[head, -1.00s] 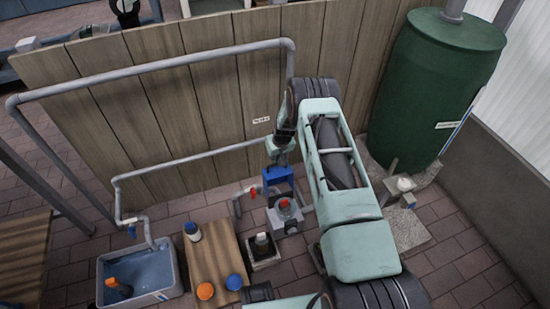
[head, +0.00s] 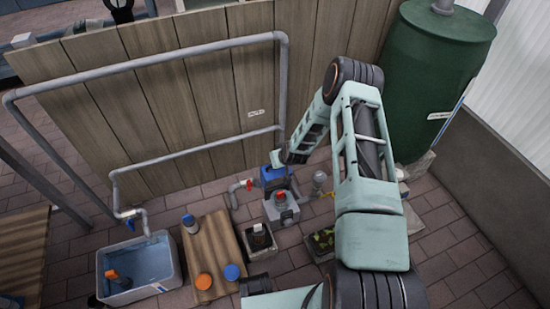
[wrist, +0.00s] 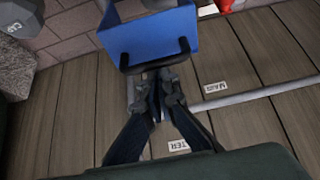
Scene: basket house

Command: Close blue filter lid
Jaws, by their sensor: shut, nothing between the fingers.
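The blue filter lid (head: 274,176) is at the grey filter unit (head: 272,212) on the floor, near the wooden wall. In the wrist view the blue lid (wrist: 150,40) is at the top, with a dark bar handle (wrist: 155,62) along its near edge. I cannot tell for sure how far the lid is tilted. My gripper (head: 277,158) is just behind the lid on the wall side. In the wrist view my gripper (wrist: 157,88) is shut and empty, its fingertips close to the handle; contact cannot be told.
Grey pipes (head: 200,157) run along the wooden wall (head: 190,110). A red valve (head: 249,185) is left of the filter. A wooden board (head: 212,248) with bottle and caps and a water tub (head: 137,270) are further left. A green barrel (head: 430,80) stands right.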

